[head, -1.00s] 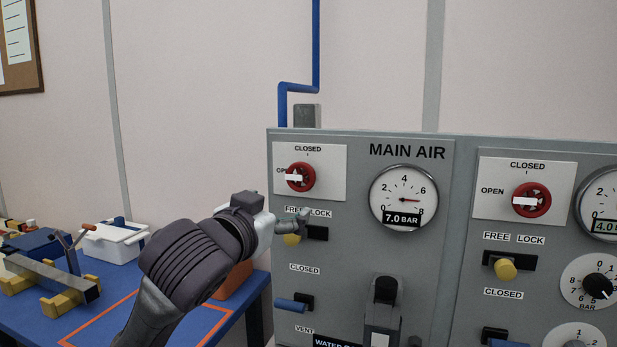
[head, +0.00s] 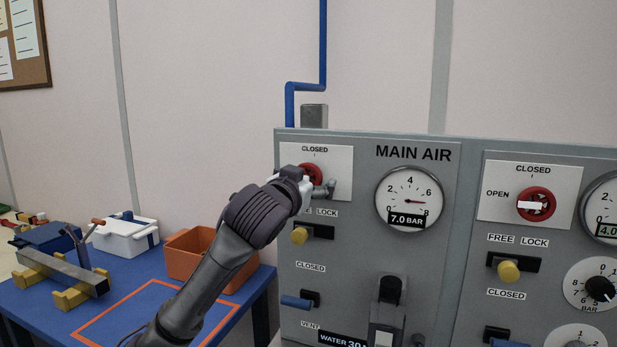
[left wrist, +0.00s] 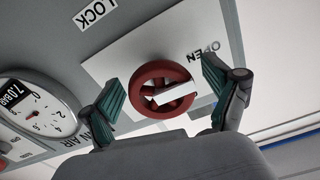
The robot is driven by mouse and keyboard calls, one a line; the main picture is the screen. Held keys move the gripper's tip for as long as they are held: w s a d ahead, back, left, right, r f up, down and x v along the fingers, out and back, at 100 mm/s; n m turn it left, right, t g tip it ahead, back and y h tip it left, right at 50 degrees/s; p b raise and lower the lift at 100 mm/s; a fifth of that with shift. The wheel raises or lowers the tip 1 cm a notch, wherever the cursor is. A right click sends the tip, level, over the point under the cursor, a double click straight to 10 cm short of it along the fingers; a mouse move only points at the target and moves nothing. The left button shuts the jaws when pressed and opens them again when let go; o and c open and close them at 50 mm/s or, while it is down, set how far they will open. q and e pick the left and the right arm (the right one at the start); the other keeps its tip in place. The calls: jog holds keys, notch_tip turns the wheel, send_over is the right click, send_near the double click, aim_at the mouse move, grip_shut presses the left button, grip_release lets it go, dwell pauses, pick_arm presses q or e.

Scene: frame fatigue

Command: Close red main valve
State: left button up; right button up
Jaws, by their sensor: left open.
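The red main valve (head: 312,169) is a round red knob with a white bar, on a white plate at the top left of the MAIN AIR panel. In the head view my left gripper (head: 318,188) is in front of it and hides most of it. In the left wrist view the red valve (left wrist: 150,80) lies between the two teal finger pads of my left gripper (left wrist: 163,86). The fingers are open, with visible gaps on both sides. Its white bar points towards the OPEN label. My right gripper is not in view.
The main gauge (head: 409,199) reads 7.0 BAR. A second red valve (head: 536,204) is on the right panel. A yellow knob (head: 299,235) and a blue handle (head: 296,302) stick out below my gripper. A blue table (head: 112,287) with an orange bin (head: 195,257) stands at left.

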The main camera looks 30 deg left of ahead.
pick_arm(q)
jog(key=c, duration=1.2)
jog(key=shift+o, duration=0.2)
